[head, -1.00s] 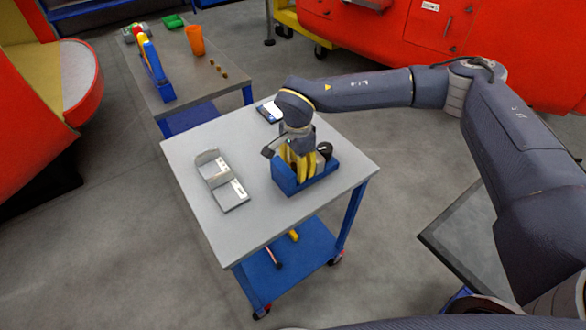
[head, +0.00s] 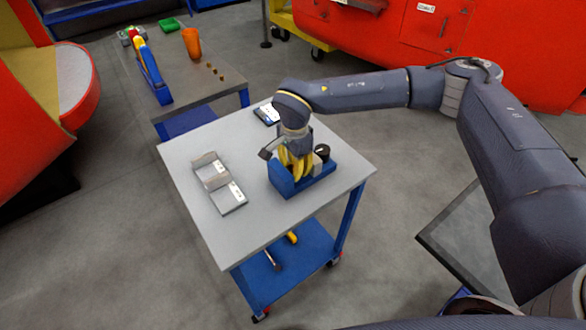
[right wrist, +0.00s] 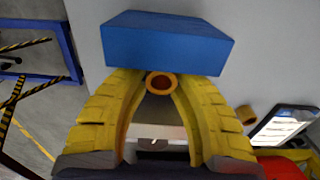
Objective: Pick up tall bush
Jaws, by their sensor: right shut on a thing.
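My right gripper (head: 295,177) points down at the blue holder (head: 310,184) on the grey cart top. In the right wrist view, the yellow fingers of my right gripper (right wrist: 159,80) curve in around a brass-coloured bush (right wrist: 160,84), seen end-on as a ring. They are shut on it at their tips. The blue holder (right wrist: 165,45) shows right beside the fingertips, and I cannot tell whether the bush still touches it. The bush's height cannot be judged from this angle. In the head view the fingers hide the bush. My left gripper is not in view.
A second brass-coloured piece (right wrist: 247,115) sits right of the fingers. A black round part (head: 322,150) stands at the holder's far end. Another table (head: 180,105) stands further back.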

